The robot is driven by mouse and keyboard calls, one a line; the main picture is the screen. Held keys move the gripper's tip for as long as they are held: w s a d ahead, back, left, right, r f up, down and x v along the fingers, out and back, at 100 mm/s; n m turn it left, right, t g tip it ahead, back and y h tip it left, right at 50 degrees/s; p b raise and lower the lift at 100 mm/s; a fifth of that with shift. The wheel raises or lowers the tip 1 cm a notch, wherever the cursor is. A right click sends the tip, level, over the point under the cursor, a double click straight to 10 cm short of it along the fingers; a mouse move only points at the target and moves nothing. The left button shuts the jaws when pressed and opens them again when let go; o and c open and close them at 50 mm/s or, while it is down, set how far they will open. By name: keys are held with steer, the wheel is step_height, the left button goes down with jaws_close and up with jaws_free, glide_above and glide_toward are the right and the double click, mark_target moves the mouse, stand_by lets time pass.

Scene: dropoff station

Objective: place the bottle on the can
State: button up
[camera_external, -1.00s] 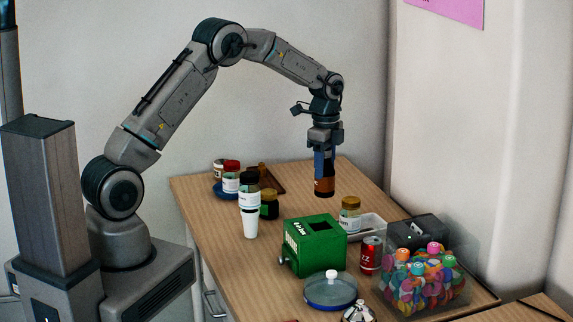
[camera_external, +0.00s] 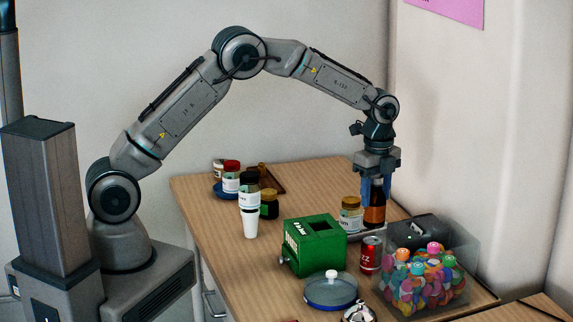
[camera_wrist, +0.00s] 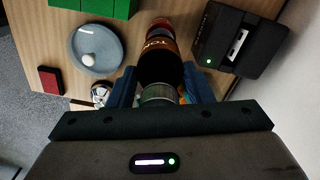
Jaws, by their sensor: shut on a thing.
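The bottle (camera_external: 374,212) is dark brown with an orange-brown label. My gripper (camera_external: 375,190) is shut on its upper part and holds it upright, neck up, over the back right of the table. In the wrist view the bottle (camera_wrist: 160,60) lies between the blue fingers, pointing away from the camera. The red can (camera_external: 370,255) stands upright on the table, in front of and below the bottle in the outside view. Whether the reddish patch beyond the bottle in the wrist view is the can, I cannot tell.
A gold-lidded jar (camera_external: 350,215) stands close left of the bottle. A dark device (camera_external: 428,229) and a clear bin of coloured discs (camera_external: 470,262) are right of the can. A green box (camera_external: 315,258) and a round lidded dish (camera_external: 331,292) are left of it.

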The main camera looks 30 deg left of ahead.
mark_target(374, 208)
steer(key=shift+f+p, duration=0.3)
steer(key=shift+f, duration=1.6)
steer(key=shift+f, duration=0.2)
steer(key=o, duration=1.1)
steer(key=shift+c, duration=0.2)
steer(key=shift+r, duration=0.15)
